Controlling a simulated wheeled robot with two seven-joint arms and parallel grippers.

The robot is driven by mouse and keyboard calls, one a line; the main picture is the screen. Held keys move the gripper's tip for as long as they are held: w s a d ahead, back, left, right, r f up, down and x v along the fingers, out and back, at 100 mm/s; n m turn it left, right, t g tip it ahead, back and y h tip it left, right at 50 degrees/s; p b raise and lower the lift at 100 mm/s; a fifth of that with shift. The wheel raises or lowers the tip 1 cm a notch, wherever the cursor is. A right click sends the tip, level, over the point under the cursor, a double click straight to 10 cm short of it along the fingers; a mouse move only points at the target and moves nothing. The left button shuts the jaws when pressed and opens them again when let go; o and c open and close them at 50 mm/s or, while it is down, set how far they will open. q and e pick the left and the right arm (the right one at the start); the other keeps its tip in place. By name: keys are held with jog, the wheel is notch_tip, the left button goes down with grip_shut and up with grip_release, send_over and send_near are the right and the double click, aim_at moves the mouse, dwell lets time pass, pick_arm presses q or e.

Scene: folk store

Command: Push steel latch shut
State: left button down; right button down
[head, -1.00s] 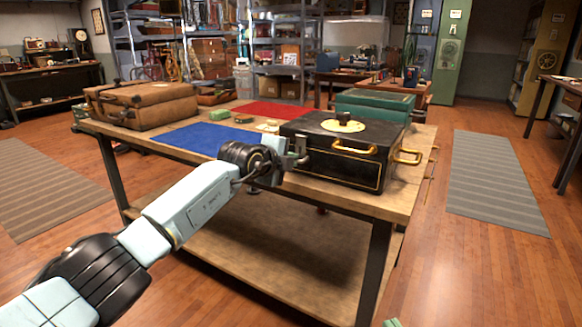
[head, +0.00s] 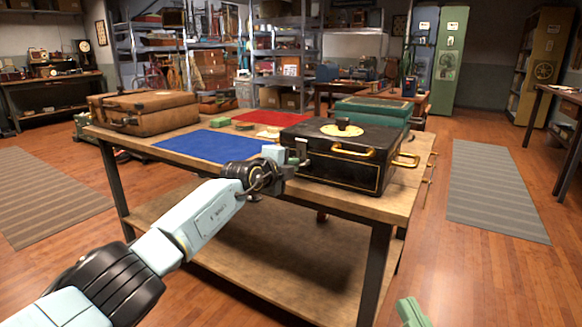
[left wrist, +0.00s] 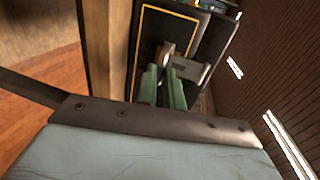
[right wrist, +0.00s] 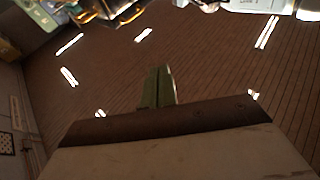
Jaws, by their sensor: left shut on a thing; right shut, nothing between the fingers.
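A black case (head: 345,165) with gold trim and brass handles stands on the front right of the wooden table. The steel latch (head: 301,147) is on its left end, and it also shows in the left wrist view (left wrist: 193,69) as a grey metal piece standing out from the black side. My left gripper (head: 288,160) is at that end of the case. In the left wrist view its green fingers (left wrist: 166,76) are closed together against the latch, partly hiding it. My right gripper (right wrist: 159,86) is shut and empty, away from the case; its green tip (head: 412,312) shows at the head view's bottom edge.
The table (head: 235,167) also bears a brown suitcase (head: 140,110) at left, a blue mat (head: 206,146), a red mat (head: 262,120) and a green case (head: 370,110) behind the black one. Open floor lies right of the table.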

pick_arm(q)
jog(key=c, duration=1.5)
grip_release()
jog(key=shift+d, duration=0.1)
